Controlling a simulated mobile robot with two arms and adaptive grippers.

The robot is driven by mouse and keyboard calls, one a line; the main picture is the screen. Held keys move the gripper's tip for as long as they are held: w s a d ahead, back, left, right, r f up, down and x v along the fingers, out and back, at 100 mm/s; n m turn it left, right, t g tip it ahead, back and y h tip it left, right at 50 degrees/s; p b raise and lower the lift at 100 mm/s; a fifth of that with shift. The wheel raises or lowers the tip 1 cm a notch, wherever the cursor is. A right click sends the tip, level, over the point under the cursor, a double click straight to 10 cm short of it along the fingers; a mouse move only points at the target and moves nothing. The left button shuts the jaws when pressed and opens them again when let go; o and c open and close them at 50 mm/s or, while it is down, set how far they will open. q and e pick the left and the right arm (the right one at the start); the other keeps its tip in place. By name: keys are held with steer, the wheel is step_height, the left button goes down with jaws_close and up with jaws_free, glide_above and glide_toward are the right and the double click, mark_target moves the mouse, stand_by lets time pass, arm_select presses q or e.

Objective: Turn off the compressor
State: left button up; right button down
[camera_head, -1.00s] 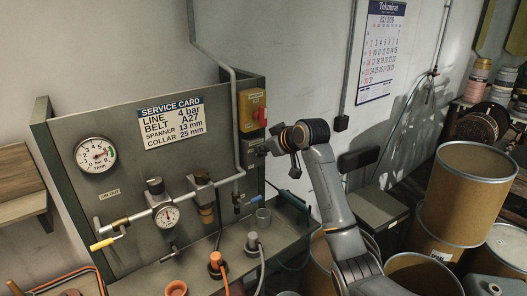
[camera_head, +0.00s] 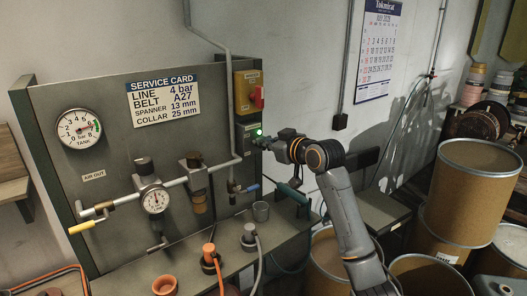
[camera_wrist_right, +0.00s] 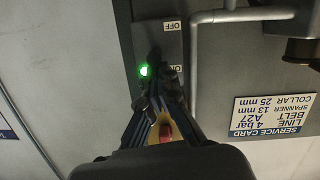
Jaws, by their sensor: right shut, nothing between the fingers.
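The compressor's switch box (camera_head: 248,131) is a small grey plate on the panel, below a yellow box (camera_head: 247,86) with a red knob (camera_head: 257,97). A green lamp (camera_head: 259,132) glows on it, and the lamp also shows in the right wrist view (camera_wrist_right: 145,71). That view is upside down and shows OFF and ON labels (camera_wrist_right: 170,27) on the plate. My right gripper (camera_head: 263,143) is shut and empty, its tips close in front of the plate near the lamp. I cannot tell whether they touch it. A dark lever-like part is unclear. My left gripper is not in view.
A pipe (camera_head: 234,110) runs down left of the switch box. The tank gauge (camera_head: 78,128), pressure gauge (camera_head: 155,200) and yellow-handled valve (camera_head: 81,227) are further left. Brown drums (camera_head: 478,190) stand at the right.

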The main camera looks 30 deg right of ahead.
steer(key=shift+s+f+t+b, duration=0.15)
steer(key=shift+f+t+b, duration=0.9)
steer(key=shift+b, duration=1.35)
steer(key=shift+s+f+t+b, duration=0.1)
steer(key=shift+f+t+b, duration=0.95)
steer(key=shift+b, duration=1.3)
steer(key=shift+r, duration=0.2)
steer(key=shift+f, duration=0.1)
